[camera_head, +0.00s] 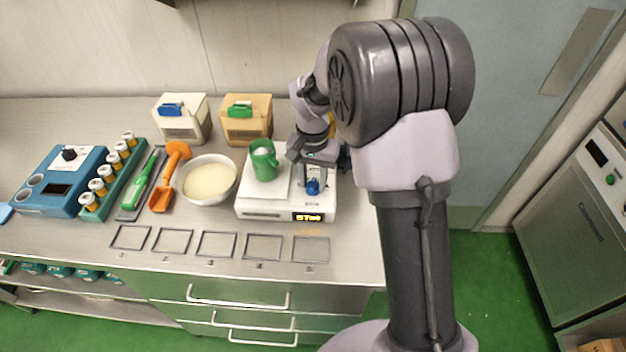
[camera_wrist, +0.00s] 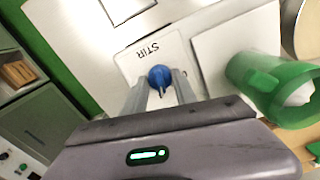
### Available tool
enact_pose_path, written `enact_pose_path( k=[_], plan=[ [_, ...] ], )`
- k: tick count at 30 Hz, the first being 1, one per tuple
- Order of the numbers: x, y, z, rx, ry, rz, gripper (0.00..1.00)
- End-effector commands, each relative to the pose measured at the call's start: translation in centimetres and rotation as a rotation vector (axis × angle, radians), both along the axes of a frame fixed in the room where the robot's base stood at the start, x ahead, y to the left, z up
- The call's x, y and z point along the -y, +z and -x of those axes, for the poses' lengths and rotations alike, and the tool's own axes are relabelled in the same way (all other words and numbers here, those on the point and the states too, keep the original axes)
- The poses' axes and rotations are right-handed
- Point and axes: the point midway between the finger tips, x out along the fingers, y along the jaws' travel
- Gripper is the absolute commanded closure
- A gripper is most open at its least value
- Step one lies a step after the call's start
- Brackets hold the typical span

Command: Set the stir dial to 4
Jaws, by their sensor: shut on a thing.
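The blue stir dial (camera_head: 313,187) sits on the right part of the white kettle base (camera_head: 262,213). A small lit yellow display (camera_head: 308,217) is on the front of the base; its text is too small to read surely. In the wrist view the dial (camera_wrist: 160,76) is below the printed word STIR, with a dark pointer mark on it. My gripper (camera_wrist: 160,88) is shut on the dial, one finger on each side. In the head view my gripper (camera_head: 312,176) comes down over the dial from behind. Any number scale around the dial is hidden or unreadable.
A green jug (camera_head: 264,163) stands on the base just left of my gripper. A bowl of pale contents (camera_head: 209,181) stands further left. Two bins, cream (camera_head: 182,122) and tan (camera_head: 247,122), stand behind. Empty outlined squares (camera_head: 216,245) line the front counter.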

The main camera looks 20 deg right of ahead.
Motion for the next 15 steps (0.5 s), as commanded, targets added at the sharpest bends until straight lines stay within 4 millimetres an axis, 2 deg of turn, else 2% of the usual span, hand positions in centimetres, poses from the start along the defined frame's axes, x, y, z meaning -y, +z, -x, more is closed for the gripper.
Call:
enact_pose_path(
  k=[6, 15],
  plan=[
    [0.01, 0.05, -0.08, 0.003, -0.104, 0.001, 1.00],
    [0.02, 0.08, -0.09, 0.003, -0.171, 0.001, 1.00]
  ],
)
